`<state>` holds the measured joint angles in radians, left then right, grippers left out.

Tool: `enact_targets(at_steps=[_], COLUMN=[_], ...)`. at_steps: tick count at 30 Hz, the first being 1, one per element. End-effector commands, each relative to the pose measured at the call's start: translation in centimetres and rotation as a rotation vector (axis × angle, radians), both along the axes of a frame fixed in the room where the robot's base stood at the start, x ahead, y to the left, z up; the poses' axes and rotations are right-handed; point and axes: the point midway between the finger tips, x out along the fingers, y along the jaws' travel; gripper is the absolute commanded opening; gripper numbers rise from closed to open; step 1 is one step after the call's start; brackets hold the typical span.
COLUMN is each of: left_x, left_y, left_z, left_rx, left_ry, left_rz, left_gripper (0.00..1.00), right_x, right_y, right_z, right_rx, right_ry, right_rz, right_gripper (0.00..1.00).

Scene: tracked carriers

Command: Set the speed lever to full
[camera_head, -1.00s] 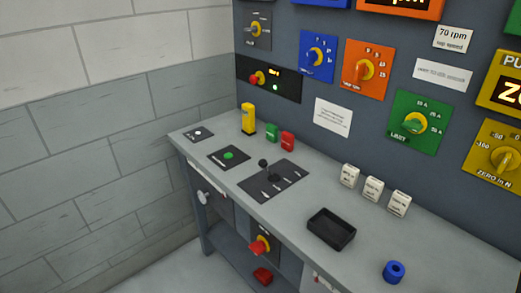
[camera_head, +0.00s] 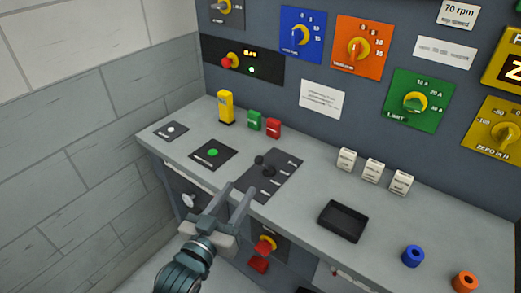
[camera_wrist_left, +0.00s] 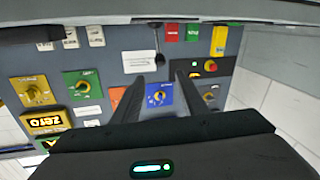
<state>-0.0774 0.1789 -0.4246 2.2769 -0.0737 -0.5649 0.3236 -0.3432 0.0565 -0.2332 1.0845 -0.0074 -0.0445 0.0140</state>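The speed lever is a short black stick with a round knob (camera_head: 260,160), standing in a dark plate (camera_head: 283,169) on the bench top. The plate has small pale labels along it, too small to read. The lever stands toward the plate's far-left side. My left gripper (camera_head: 240,190) is open and empty, its two fingers apart and pointing toward the lever from the near side. The fingers are short of the knob and do not appear to touch it. In the left wrist view the open fingers (camera_wrist_left: 159,76) also show, with the dark lever just beyond them. My right gripper is not in view.
Left of the lever plate is a green-button plate (camera_head: 212,153). Behind stand a yellow block (camera_head: 226,107), a green block (camera_head: 254,120) and a red block (camera_head: 273,128).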

Motion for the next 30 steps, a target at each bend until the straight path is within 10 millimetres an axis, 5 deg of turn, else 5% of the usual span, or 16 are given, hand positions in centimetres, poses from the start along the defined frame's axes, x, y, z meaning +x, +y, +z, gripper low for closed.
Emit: enact_targets(at_steps=[14,30], left_x=[1.4,9.6], left_y=[-0.5,-4.0], left_z=[0.0,0.1], left_rx=[0.001,0.003], left_ry=[0.001,0.001], left_rz=[0.001,0.001], left_gripper=[0.39,0.39], right_x=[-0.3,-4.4], right_y=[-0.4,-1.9], right_z=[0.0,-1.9], right_rx=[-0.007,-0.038], right_ry=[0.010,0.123], right_rz=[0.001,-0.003], right_gripper=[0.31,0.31])
